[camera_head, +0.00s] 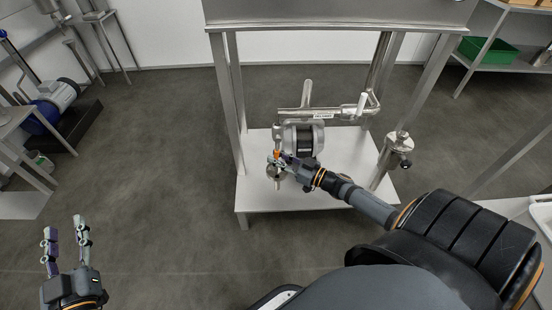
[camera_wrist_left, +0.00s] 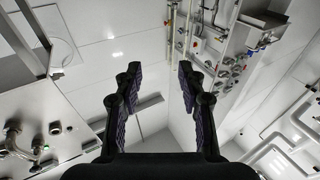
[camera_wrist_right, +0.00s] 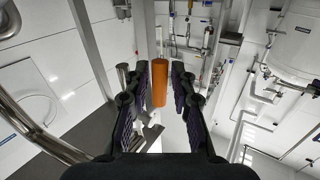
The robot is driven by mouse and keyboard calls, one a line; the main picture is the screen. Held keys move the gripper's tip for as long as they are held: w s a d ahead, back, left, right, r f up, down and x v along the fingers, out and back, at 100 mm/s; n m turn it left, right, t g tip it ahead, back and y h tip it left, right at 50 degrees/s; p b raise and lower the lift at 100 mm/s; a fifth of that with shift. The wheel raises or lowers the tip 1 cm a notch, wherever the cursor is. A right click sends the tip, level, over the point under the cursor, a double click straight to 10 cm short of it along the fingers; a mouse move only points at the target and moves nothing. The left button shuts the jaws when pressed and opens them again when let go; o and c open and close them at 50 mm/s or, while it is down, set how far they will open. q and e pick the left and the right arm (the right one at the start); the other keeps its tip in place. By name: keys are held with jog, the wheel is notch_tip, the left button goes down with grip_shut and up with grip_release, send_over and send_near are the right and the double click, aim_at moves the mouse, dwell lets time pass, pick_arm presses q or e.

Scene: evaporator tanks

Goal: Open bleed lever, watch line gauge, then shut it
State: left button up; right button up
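An orange lever handle (camera_head: 277,154) shows in the head view at the left of the pipework on the low stand. In the right wrist view the orange handle (camera_wrist_right: 159,83) stands upright between the fingers of my right gripper (camera_wrist_right: 160,85). Those fingers are partly closed, and a narrow gap seems to show beside the handle. In the head view my right gripper (camera_head: 285,160) hides part of the fittings there. A small round metal part (camera_head: 273,171) sits just below; I cannot tell whether it is the gauge. My left gripper (camera_head: 66,245) is open and empty, low at the left.
A motor-like unit (camera_head: 303,138) and a labelled pipe (camera_head: 323,116) are behind my right gripper. Steel legs (camera_head: 229,110) frame the stand.

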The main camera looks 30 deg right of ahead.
pick_arm(q)
jog(key=shift+s+r+t, duration=0.1)
jog(key=shift+r+t, duration=0.9)
jog(key=shift+r, duration=1.15)
pick_arm(e)
jog(key=shift+w+a, duration=0.2)
jog(key=shift+w, duration=0.2)
grip_shut()
